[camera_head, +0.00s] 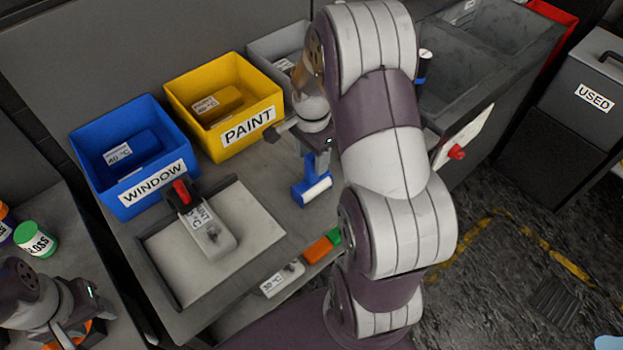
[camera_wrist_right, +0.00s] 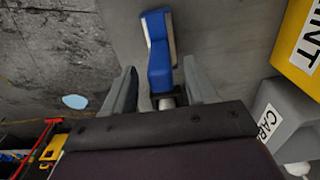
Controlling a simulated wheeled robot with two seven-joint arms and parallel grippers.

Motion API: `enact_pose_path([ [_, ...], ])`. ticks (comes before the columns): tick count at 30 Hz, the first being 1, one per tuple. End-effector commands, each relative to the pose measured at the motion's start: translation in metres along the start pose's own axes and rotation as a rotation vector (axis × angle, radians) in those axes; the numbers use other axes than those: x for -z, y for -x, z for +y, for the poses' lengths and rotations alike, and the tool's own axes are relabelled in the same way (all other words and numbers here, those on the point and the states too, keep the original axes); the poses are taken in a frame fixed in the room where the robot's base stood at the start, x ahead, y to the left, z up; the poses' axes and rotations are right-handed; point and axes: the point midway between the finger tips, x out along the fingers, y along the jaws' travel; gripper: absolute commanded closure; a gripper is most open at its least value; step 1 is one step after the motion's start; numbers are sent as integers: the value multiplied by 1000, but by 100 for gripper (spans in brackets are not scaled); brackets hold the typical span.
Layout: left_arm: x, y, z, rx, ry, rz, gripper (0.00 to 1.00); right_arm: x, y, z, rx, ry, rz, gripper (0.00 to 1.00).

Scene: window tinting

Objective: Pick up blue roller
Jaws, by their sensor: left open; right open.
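The blue roller (camera_head: 306,192), with a blue handle and a pale roller sleeve, is on the grey worktop near its right side. It also shows in the right wrist view (camera_wrist_right: 158,55). My right gripper (camera_head: 318,150) is above its handle, pointing down. In the right wrist view my right gripper (camera_wrist_right: 160,82) is open, with the near end of the roller between its fingers and a gap on each side. My left gripper (camera_head: 78,318) is at the lower left, away from the roller, over an orange thing that it partly hides.
A blue WINDOW bin (camera_head: 120,205), a yellow PAINT bin (camera_head: 225,152) and a grey bin (camera_head: 265,50) line the worktop's back. A tray (camera_head: 255,232) holds a red-topped spray bottle (camera_head: 208,228). A dark container (camera_head: 480,95) stands at the right. A green-lidded GLOSS jar (camera_head: 35,240) is left.

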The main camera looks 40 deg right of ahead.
Motion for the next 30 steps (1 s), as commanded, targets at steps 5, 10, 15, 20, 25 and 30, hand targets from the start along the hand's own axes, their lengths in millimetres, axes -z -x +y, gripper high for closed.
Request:
enact_pose_path([
  [5, 1, 6, 0, 0, 0, 0, 52, 0, -25, 0, -2, 0, 0, 43],
  [10, 1, 6, 0, 0, 0, 0, 52, 1, -28, 0, 2, 0, 1, 43],
  [15, 1, 6, 0, 0, 0, 0, 52, 0, -28, 0, 1, 0, 1, 78],
  [20, 1, 6, 0, 0, 0, 0, 52, 1, -27, -1, 2, 0, 1, 100],
  [25, 1, 6, 0, 0, 0, 0, 52, 1, -27, -1, 2, 0, 1, 100],
  [30, 0, 3, 0, 0, 0, 0, 52, 1, -18, -1, 4, 0, 2, 100],
])
